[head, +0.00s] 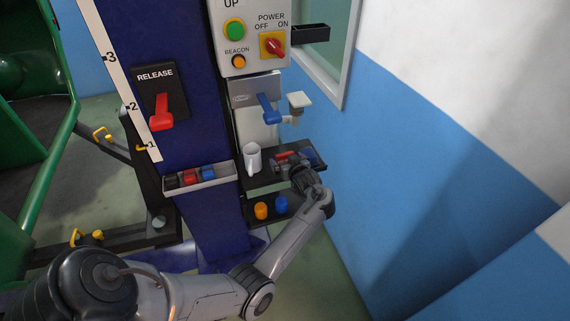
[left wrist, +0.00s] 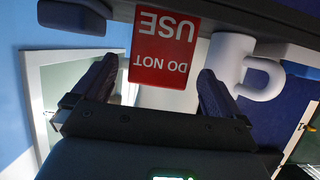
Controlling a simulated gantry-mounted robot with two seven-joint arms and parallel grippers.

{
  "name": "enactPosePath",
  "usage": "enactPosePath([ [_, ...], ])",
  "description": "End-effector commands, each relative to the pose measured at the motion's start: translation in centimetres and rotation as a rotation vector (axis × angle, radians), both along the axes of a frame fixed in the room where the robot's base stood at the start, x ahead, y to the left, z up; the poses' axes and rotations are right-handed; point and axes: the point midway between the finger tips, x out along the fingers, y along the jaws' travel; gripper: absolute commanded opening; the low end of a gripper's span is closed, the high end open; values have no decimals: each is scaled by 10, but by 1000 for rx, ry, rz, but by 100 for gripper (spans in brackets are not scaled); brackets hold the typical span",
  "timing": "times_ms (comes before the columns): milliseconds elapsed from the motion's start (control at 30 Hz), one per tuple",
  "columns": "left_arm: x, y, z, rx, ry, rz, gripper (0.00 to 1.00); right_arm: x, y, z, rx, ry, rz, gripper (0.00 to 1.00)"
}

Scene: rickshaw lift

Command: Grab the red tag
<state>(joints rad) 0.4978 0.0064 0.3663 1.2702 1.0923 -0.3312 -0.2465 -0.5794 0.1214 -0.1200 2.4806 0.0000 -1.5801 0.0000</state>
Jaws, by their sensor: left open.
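The red tag (left wrist: 164,62) reads "DO NOT USE" and shows upside down in the left wrist view. It hangs at a dark shelf edge, in the gap between my left gripper's (left wrist: 154,82) two fingers, with space on both sides. The fingers are open. In the head view, my left gripper (head: 291,164) is at the shelf right of the white mug, and only a little of the red tag (head: 284,156) shows beside it. My right gripper is in neither view.
A white mug (head: 252,158) stands on the dark shelf (head: 262,181), close to the gripper; it also shows in the left wrist view (left wrist: 232,62). Orange and blue cylinders (head: 262,210) sit on a lower shelf. A blue lever (head: 267,108) is above, and the blue wall (head: 400,170) is at right.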

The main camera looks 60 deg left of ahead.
Motion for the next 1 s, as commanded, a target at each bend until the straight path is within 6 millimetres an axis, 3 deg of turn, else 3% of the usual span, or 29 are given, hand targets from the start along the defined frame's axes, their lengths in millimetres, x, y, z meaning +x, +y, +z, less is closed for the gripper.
enactPosePath([
  [200,5,22,-11,-1,-1,0,100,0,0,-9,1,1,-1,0],
  [533,6,26,-11,-1,-1,-1,98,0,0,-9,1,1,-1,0],
  [867,6,26,-11,-1,-1,-1,49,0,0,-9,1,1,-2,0],
  [1000,7,25,-11,-1,-1,-1,49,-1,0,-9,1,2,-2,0],
])
